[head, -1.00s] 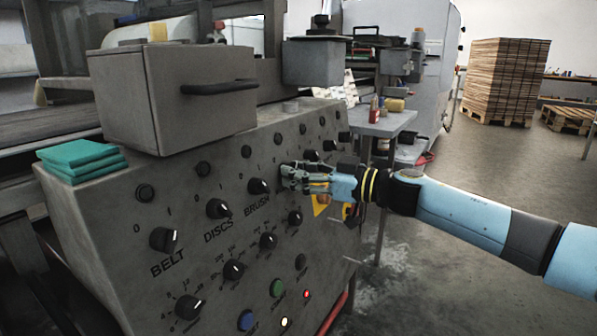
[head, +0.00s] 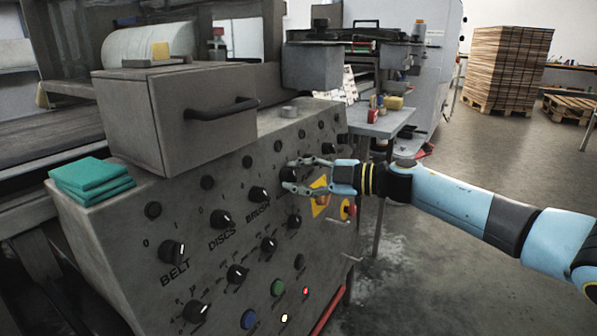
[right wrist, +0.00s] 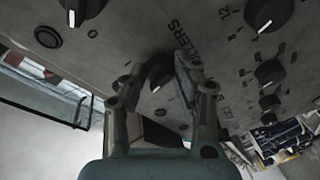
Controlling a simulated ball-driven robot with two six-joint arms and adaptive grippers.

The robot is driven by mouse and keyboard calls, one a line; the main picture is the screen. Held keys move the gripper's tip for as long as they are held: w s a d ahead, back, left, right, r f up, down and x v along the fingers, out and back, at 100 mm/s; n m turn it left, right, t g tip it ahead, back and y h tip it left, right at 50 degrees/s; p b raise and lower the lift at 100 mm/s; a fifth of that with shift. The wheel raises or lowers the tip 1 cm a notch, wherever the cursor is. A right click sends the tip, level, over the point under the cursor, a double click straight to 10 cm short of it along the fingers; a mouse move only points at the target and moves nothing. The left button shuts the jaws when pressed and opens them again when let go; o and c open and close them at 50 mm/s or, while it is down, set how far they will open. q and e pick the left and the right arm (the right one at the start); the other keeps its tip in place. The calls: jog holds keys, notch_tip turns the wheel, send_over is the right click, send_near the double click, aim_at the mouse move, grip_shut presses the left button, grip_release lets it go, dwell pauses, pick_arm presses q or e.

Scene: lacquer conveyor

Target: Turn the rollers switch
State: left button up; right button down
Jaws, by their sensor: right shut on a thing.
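The rollers switch (right wrist: 158,74) is a round black knob on the sloping grey control panel (head: 165,215). In the right wrist view it sits between my two fingers, beside a partly visible label ending in "LLERS" (right wrist: 179,38). My right gripper (head: 289,174) reaches in from the right in the head view and is shut on this knob, one finger above and one below. The fingers hide part of the knob and its label in the head view. The gripper also shows in the right wrist view (right wrist: 155,82). My left gripper is not in view.
Near the held knob are the BRUSH knob (head: 258,194), lower dials such as one (head: 294,222), and a red-and-yellow stop button (head: 348,209). A grey box with a handle (head: 215,108) and green cloths (head: 92,180) rest on top.

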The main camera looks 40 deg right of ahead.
jog(key=shift+n, duration=0.8)
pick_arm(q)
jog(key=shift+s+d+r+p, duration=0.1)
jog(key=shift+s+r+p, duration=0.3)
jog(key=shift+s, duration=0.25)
pick_arm(e)
jog(key=shift+n, duration=0.3)
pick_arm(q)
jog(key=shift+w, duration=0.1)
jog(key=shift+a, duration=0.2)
pick_arm(e)
jog(key=c, duration=1)
grip_release()
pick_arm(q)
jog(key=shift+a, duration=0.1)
pick_arm(e)
jog(key=shift+s, duration=0.1)
jog(key=v, duration=1.2)
jog(key=shift+r, duration=0.25)
jog(key=shift+g, duration=0.3)
